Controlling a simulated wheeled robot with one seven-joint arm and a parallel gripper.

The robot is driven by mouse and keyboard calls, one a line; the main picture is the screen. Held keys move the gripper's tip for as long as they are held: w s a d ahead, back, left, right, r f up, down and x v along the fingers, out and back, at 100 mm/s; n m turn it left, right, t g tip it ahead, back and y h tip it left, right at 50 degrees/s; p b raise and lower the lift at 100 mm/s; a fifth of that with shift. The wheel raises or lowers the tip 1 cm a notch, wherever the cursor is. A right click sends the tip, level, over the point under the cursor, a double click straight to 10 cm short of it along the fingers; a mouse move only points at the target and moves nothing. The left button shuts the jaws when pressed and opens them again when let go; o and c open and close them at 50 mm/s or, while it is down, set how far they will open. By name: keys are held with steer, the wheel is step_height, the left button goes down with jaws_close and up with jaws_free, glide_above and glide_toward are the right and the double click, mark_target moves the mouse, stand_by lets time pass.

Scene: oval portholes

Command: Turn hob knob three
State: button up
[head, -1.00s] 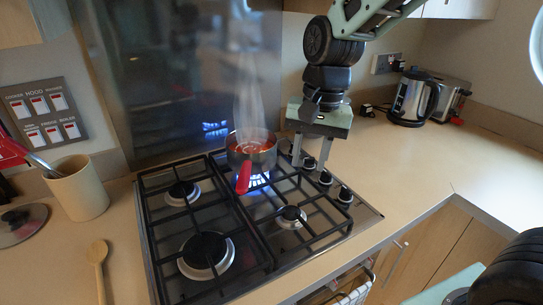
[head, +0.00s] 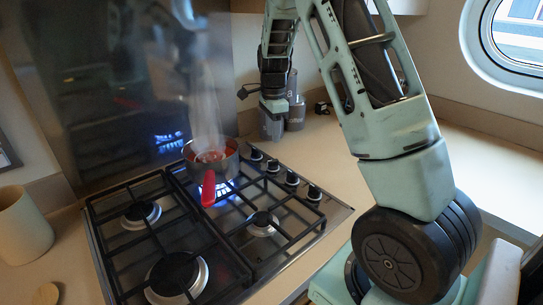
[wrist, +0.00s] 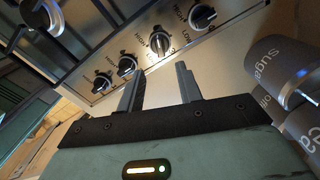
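The hob knobs stand in a row on the hob's right edge. In the head view they run from a back knob (head: 256,154), through a second (head: 273,166) and third from the back (head: 292,178), to a front knob (head: 314,193). In the wrist view, one black knob with a pale pointer (wrist: 160,42) is ahead of the fingers, between HIGH and LOW marks. Other knobs (wrist: 126,66) sit beside it. My gripper (wrist: 158,86) is open and empty, its fingers apart and touching no knob. In the head view it is by the canisters, its fingertips unclear.
A steaming pan (head: 212,158) with a red handle sits over a lit back burner on the hob (head: 110,250). Grey canisters (wrist: 294,65) stand close right of my gripper in the wrist view. A cream pot (head: 22,228) is at left. The right counter is largely clear.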

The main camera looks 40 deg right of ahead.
mark_target(273, 160)
step_height(273, 160, down, 10)
steer(key=shift+r+p, duration=0.25)
steer(key=shift+p, duration=0.2)
